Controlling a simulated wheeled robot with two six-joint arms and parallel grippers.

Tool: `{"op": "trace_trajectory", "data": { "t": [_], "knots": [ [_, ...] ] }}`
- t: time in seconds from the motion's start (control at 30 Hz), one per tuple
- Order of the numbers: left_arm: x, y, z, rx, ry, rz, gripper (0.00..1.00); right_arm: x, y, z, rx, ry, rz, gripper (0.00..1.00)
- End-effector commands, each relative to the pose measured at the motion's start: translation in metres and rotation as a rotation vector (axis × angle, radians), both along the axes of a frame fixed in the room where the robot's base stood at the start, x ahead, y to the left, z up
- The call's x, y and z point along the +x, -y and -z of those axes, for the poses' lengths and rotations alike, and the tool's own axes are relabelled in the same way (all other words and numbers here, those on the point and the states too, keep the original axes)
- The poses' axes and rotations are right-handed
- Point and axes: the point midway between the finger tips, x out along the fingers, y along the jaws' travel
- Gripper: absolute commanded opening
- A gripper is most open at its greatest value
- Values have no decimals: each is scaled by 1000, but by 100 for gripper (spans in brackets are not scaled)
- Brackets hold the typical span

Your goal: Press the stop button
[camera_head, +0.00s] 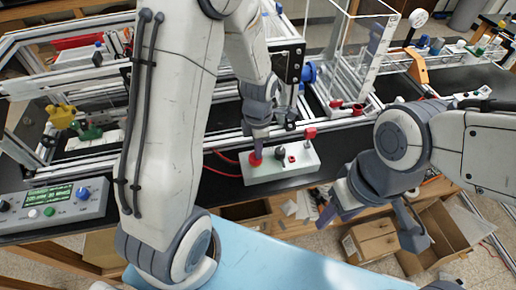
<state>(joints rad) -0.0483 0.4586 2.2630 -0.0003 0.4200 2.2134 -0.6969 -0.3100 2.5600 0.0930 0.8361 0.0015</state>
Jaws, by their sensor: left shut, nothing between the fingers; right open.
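A white control box (262,174) sits near the front edge of the dark bench, in the middle of the view. A round red button (255,159), which looks like the stop button, is on its left end. My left gripper (260,144) is shut and points down, with its fingertips right at the red button. They seem to touch it, but I cannot tell whether it is pressed in. The fingers partly cover the button. My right gripper (374,222) is open and empty, in front of the bench to the right of the box.
A black knob (280,153) and a raised red part (309,134) are also on the box. A grey panel (54,206) with a display and buttons stands at the left. An aluminium extrusion frame (85,88) is behind. Cardboard boxes (373,241) lie below the bench.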

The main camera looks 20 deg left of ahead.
Motion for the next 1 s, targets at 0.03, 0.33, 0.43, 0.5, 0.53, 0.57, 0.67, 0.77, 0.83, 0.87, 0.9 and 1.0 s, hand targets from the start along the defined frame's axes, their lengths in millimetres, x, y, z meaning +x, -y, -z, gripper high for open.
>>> {"op": "trace_trajectory", "data": {
  "t": [0.03, 0.33, 0.43, 0.5, 0.53, 0.57, 0.67, 0.77, 0.83, 0.87, 0.9, 1.0],
  "knots": [
    [0, 0, 1, 0, 0, 0, 0, 0, 0, 1, 0, 0, 0, 50],
    [-1, 0, 23, 0, -2, 0, 0, 0, 0, 14, 0, 0, -1, 50],
    [-1, 1, 24, -1, -3, 0, 0, 0, 0, 15, 0, 0, -1, 50],
    [-1, 1, 25, 0, -4, 0, 0, 0, 0, 15, 0, 0, -1, 50],
    [-2, 1, 25, -1, -4, 0, 0, 0, 0, 16, 0, 0, -1, 50],
    [-2, 1, 25, -1, -4, 0, 0, 0, 0, 15, 0, 0, -1, 50],
    [-2, 1, 20, -1, -4, 0, 0, 0, 0, 12, 0, 0, -1, 50],
    [-3, 0, 9, -1, -2, -1, 0, 0, 0, 1, 0, 0, 0, 50],
    [-3, -1, -3, 0, 1, -2, 0, 0, 0, -9, 0, 0, 0, 50],
    [-3, -1, -9, -1, 3, -3, 0, 0, 0, -14, 0, 0, 0, 50],
    [-3, -2, -18, -1, 6, -4, 0, 0, 0, -21, 0, 0, 1, 50],
    [-3, -3, -40, 0, 14, -6, 0, 0, 0, -39, 0, 0, 2, 50]
  ]
}}
